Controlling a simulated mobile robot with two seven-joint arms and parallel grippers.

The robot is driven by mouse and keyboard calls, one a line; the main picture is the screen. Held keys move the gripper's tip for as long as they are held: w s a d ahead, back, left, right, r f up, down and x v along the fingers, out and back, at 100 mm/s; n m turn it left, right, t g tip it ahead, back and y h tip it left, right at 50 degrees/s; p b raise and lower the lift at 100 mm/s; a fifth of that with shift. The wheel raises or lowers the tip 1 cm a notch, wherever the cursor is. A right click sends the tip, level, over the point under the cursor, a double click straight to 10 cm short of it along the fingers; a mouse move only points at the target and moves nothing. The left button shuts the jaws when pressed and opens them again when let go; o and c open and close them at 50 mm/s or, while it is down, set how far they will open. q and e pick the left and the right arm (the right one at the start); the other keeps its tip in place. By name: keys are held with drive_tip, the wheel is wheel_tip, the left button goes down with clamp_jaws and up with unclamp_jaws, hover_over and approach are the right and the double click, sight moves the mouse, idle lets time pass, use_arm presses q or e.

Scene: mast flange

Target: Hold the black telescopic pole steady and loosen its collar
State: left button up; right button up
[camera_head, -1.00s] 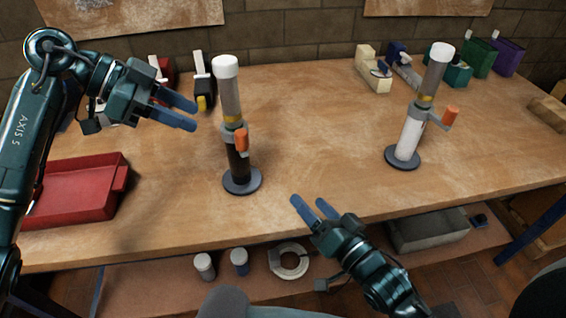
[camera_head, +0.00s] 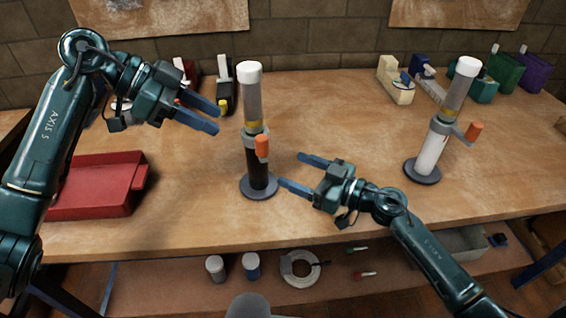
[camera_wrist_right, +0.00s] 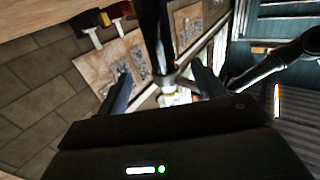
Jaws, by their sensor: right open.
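The black telescopic pole (camera_head: 257,165) stands upright on a round dark base, with a grey upper tube and white cap. Its grey collar (camera_head: 254,131) sits mid-height and carries an orange lever (camera_head: 262,146). My left gripper (camera_head: 217,120) is open and empty, left of the pole near collar height in the picture. My right gripper (camera_head: 290,170) is open and empty, just right of the pole's lower part, fingers pointing toward it without visible contact. In the right wrist view, a dark post (camera_wrist_right: 155,35) shows beyond and between the open fingers.
A similar pole with a white lower tube (camera_head: 432,152) stands at right with its own orange lever. A red tray (camera_head: 100,205) lies at left. Clamps and coloured bins line the back. A shelf below holds jars, a ring and screwdrivers.

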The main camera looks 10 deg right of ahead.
sight(251, 152)
drive_tip(key=x, duration=1.2)
drive_tip(key=shift+w+a, duration=0.15)
drive_tip(key=shift+a, duration=0.2)
drive_tip(key=shift+c, duration=0.2)
